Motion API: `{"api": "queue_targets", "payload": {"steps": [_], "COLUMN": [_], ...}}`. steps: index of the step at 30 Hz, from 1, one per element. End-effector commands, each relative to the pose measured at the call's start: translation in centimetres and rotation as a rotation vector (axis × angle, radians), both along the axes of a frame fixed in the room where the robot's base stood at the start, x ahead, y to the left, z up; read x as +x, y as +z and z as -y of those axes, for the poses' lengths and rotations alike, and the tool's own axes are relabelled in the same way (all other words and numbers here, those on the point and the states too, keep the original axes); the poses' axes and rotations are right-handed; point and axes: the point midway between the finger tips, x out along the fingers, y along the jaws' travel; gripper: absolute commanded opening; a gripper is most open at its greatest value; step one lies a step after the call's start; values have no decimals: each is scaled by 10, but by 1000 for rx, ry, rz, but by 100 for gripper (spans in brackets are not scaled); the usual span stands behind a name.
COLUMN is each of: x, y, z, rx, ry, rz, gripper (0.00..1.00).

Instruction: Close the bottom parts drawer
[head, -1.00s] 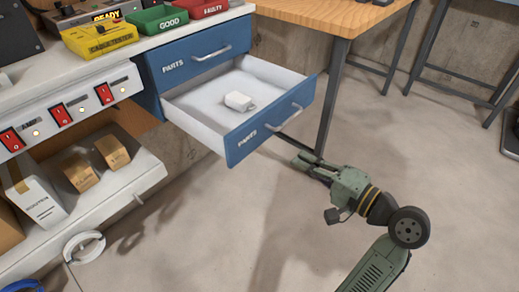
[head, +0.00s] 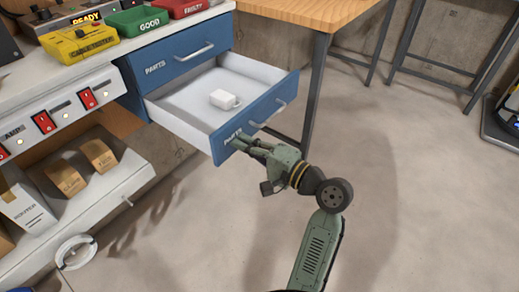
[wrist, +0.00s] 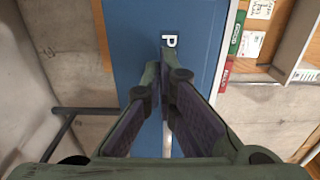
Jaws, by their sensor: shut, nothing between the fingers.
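The bottom parts drawer (head: 272,108) is blue-fronted with a white inside and a bar handle (head: 281,106). It stands pulled out below the shut upper parts drawer (head: 185,58). A small white box-like part (head: 224,99) lies inside it. My gripper (head: 238,143) is shut and empty, with its fingertips at the lower left of the drawer front, by the PARTS label. The wrist view shows my gripper (wrist: 161,65) pointing at the blue front (wrist: 185,18), with the letter P just beyond the tips. I cannot tell whether they touch it.
A wooden table (head: 310,12) with dark metal legs stands right of the drawers. A low white shelf (head: 112,195) with cardboard boxes is at the left. The floor in front is clear.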

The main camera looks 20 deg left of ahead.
Motion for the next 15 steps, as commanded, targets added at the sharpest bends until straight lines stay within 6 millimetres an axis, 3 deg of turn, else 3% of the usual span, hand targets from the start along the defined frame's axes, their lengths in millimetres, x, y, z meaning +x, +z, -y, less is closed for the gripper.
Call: {"api": "queue_targets", "payload": {"steps": [15], "x": [3], "y": [0], "z": [-9], "rx": [0], "ry": [1], "rz": [1], "gripper": [0]}}
